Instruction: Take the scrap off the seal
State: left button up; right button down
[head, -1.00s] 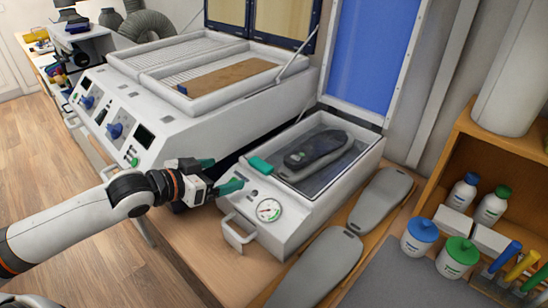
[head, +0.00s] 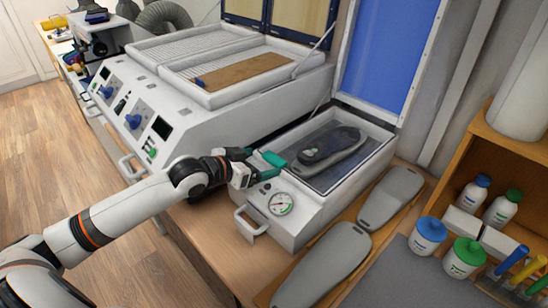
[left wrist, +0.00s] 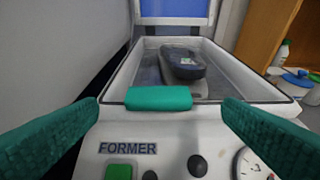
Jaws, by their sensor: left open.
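The scrap (head: 273,159) is a small teal-green piece on the front rim, or seal, of the open white former (head: 298,211). In the left wrist view the scrap (left wrist: 159,98) lies crosswise on the seal (left wrist: 112,92), centred between my fingers. My left gripper (head: 253,163) is open, its teal fingers just short of the scrap in the head view. In the wrist view one finger shows on each side with clear gaps, and nothing is held. My right gripper is not in view.
A dark shoe-shaped form (head: 330,148) lies in the former's bed, under its raised blue lid (head: 385,60). A gauge (head: 281,204) and handle are on its front. A larger white machine (head: 190,100) stands left. Grey insoles (head: 390,197) lie right, near bottles (head: 502,208).

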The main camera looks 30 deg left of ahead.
aim_at(273, 159)
pick_arm(q)
jog(key=p+x, duration=0.1)
jog(key=x, duration=0.3)
jog(key=shift+a, duration=0.1)
jog(key=shift+s, duration=0.1)
jog(key=c, duration=1.1)
